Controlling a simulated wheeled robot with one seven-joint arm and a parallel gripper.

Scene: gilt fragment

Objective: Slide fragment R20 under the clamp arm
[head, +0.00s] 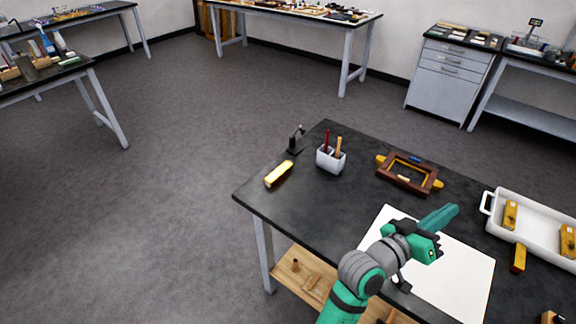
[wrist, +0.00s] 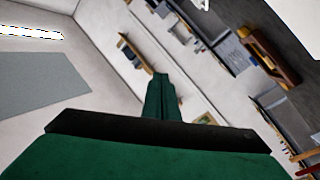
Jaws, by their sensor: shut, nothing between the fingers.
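A gilt fragment (head: 279,174) lies on the black table near its left edge. No label on it can be read, so I cannot tell whether it is R20. A small dark clamp (head: 296,141) stands just behind it at the table's back left corner; fragment and clamp look apart. My gripper (head: 449,212) is shut and empty above the white sheet, well to the right of both. Its closed fingers (wrist: 162,98) also show in the wrist view, where neither the clamp nor this fragment can be made out.
A white cup with tools (head: 330,160) and a brown frame (head: 408,173) stand along the back. A white tray (head: 488,203) holds more gilt pieces at right; another gilt piece (head: 518,259) lies beside it. White sheet (head: 462,278) lies under my arm. The table's left front is bare.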

